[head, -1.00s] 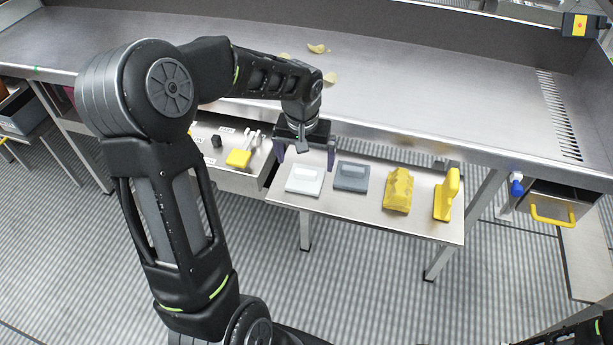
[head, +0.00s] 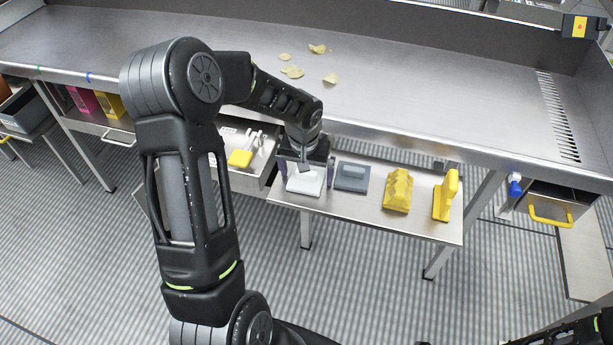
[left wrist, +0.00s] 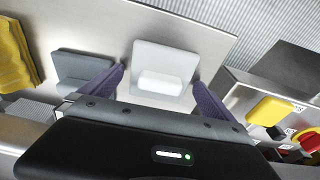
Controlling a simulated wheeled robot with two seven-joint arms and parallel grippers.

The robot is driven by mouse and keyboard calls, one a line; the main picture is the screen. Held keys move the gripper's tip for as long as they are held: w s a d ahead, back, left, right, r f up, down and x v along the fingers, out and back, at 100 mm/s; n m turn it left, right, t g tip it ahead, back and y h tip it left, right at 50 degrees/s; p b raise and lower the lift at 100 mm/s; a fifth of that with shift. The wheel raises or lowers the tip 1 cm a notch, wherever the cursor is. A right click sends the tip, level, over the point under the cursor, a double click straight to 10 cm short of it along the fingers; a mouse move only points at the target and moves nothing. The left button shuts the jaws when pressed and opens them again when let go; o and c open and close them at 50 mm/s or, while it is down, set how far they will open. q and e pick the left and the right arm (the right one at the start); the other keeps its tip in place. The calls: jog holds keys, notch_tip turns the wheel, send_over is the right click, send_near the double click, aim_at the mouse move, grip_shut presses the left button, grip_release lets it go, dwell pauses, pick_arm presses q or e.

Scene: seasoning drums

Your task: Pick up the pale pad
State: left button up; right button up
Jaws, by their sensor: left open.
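The pale pad (head: 304,184) is a white square plate with a raised grip block, lying on the small metal shelf (head: 350,205). In the left wrist view the pale pad (left wrist: 163,68) lies just ahead of the fingers. My left gripper (head: 307,174) is open above the pad, with its purple fingers on either side of it. In the left wrist view the open left gripper (left wrist: 160,85) has the pad's block between its fingers, and contact cannot be told. My right gripper is not in view.
A dark grey pad (head: 352,177) lies close to the right of the pale pad. An open drawer (head: 258,182) with a yellow-headed tool (head: 240,158) is at the left. Chips (head: 317,49) lie on the counter.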

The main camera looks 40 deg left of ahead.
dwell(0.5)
pick_arm(q)
jog(key=c, duration=1.3)
jog(key=shift+r, duration=0.15)
notch_tip(320, 180, up, 10)
jog(key=shift+f+b, duration=0.1)
jog(key=shift+b, duration=0.5)
jog(key=shift+w+d+f, duration=0.1)
jog(key=shift+w, duration=0.05)
jog(key=w+d+m, duration=0.1)
jog(key=d, duration=0.4)
jog(key=w+d+f+m, duration=0.1)
jog(key=d+m, duration=0.1)
jog(key=d, duration=0.4)
jog(key=w+d+m, duration=0.1)
jog(key=d, duration=0.5)
jog(key=shift+w+f+h, duration=0.2)
jog(key=shift+w+h, duration=0.1)
jog(key=shift+w, duration=0.05)
